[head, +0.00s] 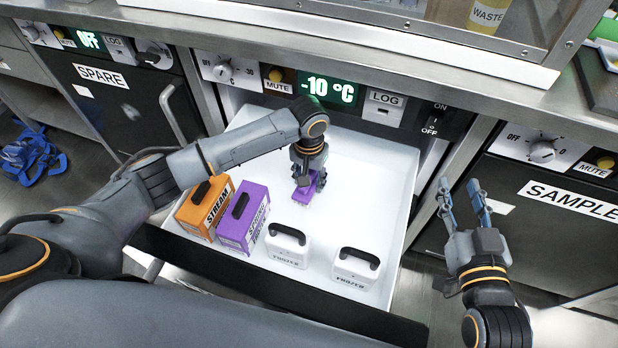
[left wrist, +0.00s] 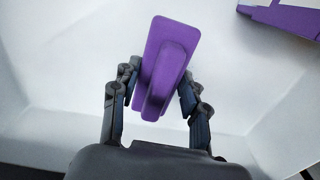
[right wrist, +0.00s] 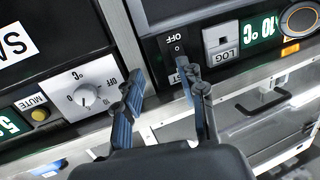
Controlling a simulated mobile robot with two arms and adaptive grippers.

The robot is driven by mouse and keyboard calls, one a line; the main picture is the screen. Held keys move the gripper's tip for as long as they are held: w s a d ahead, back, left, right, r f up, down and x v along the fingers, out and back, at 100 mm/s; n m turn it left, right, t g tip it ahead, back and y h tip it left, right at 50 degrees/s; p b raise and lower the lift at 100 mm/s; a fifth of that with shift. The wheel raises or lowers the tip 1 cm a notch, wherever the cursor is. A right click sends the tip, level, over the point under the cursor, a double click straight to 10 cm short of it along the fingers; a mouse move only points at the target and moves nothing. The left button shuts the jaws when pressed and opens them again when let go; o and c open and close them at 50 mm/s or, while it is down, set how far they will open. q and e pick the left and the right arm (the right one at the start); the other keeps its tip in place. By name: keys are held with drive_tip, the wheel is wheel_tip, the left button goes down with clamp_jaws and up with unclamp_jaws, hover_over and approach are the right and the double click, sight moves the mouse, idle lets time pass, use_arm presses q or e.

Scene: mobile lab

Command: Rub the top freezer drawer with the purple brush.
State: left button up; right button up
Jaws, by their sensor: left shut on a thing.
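The top freezer drawer (head: 350,215) is pulled out and shows a white floor and walls. My left gripper (head: 308,187) reaches down into it and is shut on the purple brush (head: 293,202). In the left wrist view the brush (left wrist: 165,65) sits between the fingers, its ridge-like handle facing the camera, over the white drawer surface. Whether the bristles touch the floor is hard to tell. My right gripper (head: 464,208) is to the right of the drawer with its fingers apart and nothing between them. In the right wrist view its fingers (right wrist: 158,85) are before the control panels.
In the drawer's front part stand an orange STREAM box (head: 190,222), a purple box (head: 230,235) and two white FROZEN boxes (head: 285,250) (head: 354,272). The drawer's back and right floor is bare. A counter edge (head: 400,75) overhangs behind. The SAMPLE unit (head: 555,225) is at right.

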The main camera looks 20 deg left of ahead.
use_arm(q)
drive_tip(key=shift+f, duration=1)
use_arm(e)
drive_tip(key=shift+a+r+t, duration=0.1)
drive_tip(key=shift+r+t, duration=0.2)
drive_tip(key=shift+r, duration=0.2)
drive_tip(key=shift+w+r, duration=0.1)
